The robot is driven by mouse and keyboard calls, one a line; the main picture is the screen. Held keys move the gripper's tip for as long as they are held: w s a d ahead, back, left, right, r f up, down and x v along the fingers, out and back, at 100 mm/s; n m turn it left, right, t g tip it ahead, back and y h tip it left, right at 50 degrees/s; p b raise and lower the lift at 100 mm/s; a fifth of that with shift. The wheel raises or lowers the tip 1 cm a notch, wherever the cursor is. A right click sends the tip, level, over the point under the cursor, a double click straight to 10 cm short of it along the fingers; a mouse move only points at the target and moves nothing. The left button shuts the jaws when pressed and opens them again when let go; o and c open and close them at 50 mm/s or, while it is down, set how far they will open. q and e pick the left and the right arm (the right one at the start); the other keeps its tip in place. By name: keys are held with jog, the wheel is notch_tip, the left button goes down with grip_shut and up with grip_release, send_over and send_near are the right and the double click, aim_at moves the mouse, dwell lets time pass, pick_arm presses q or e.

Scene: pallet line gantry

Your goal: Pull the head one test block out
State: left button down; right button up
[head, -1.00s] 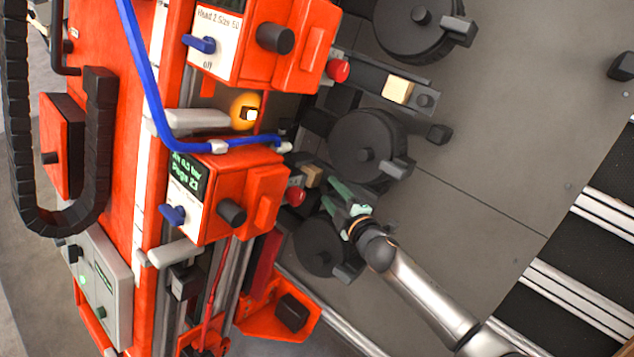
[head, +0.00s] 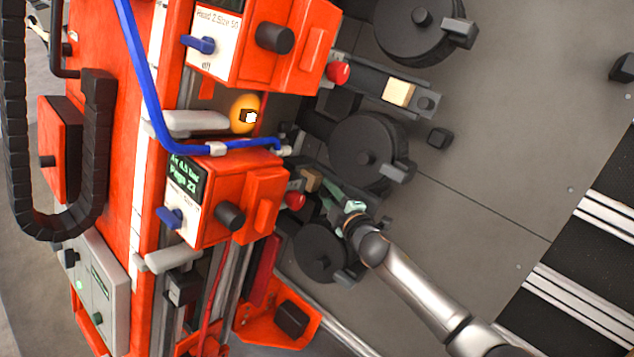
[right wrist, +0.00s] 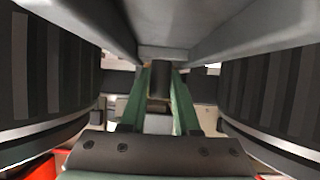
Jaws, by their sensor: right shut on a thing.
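The head one test block (head: 312,180) is a small tan block beside the lower orange head (head: 236,195), near that head's red knob. My right gripper (head: 325,184) reaches in from the lower right with green fingers, their tips at the block. In the right wrist view the fingers (right wrist: 160,85) are shut on a block (right wrist: 159,82) that looks dark brown in shade. The block's far end is hidden there. My left gripper is in neither view.
Black rollers (head: 368,150) stand close on both sides of my right gripper. The upper orange head (head: 262,40), labelled Head 2, has its own tan block (head: 398,92). A blue hose (head: 140,65) loops to the lower head.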

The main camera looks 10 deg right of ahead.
grip_shut()
jog(key=shift+d, duration=0.1)
jog(key=shift+s+d+p, duration=0.5)
jog(key=shift+s+d, duration=0.3)
jog(key=shift+s, duration=0.25)
jog(key=shift+s+d+p, duration=0.45)
jog(key=shift+s+d, duration=0.3)
jog(key=shift+s, duration=0.25)
jog(key=shift+s+d+p, duration=0.3)
jog(key=shift+s+d, duration=0.45)
jog(key=shift+s, duration=0.2)
jog(key=shift+s+d+f+p, duration=0.1)
jog(key=shift+s+d+p, duration=0.2)
jog(key=shift+s+d, duration=0.75)
jog(key=shift+s+d+p, duration=0.3)
jog(key=shift+s+d, duration=0.45)
jog(key=shift+s, duration=0.45)
jog(key=shift+s+d, duration=0.1)
